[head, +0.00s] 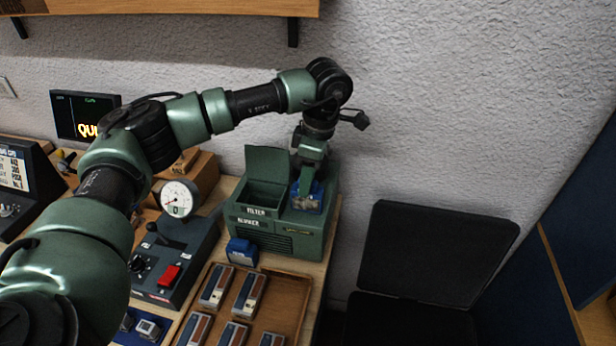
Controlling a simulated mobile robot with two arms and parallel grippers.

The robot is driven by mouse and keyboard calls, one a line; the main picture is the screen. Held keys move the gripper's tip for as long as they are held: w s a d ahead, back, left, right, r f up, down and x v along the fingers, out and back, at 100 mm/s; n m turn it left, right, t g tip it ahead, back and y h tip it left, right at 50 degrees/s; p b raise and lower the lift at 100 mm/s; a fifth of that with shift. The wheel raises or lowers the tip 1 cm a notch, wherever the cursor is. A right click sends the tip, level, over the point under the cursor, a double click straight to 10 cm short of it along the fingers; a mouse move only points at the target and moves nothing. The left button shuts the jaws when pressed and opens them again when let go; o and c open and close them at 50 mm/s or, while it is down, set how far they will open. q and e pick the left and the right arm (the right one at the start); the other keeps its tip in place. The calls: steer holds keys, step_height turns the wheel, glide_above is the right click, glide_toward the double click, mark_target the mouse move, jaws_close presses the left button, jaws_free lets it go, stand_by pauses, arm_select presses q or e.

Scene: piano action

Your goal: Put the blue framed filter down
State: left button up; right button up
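The blue framed filter (316,205), with a tan-grey middle, is at the tip of my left gripper (308,183), over the right part of the green filter blower box (275,241). The gripper points down from above and appears shut on the filter, though its fingers are small and partly hidden. I cannot tell whether the filter touches the box. The box has a raised lid (267,163) and an open compartment (262,196) left of the filter. My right gripper is out of view.
A blue object (242,252) stands in front of the box. A wooden tray (291,290) holds several striped blocks. A gauge (178,199) and a control panel (168,262) are left of the box. A black chair (437,252) stands to the right.

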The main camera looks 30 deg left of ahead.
arm_select(q)
steer(key=shift+r, duration=0.15)
steer(key=shift+r, duration=0.25)
steer(key=r, duration=0.2)
steer(key=r+b, duration=0.1)
steer(key=r, duration=0.1)
steer(key=d+r+b, duration=0.1)
steer(key=r, duration=0.1)
steer(key=shift+w, duration=0.2)
steer(key=shift+r, duration=0.5)
steer(key=shift+s+d, duration=0.1)
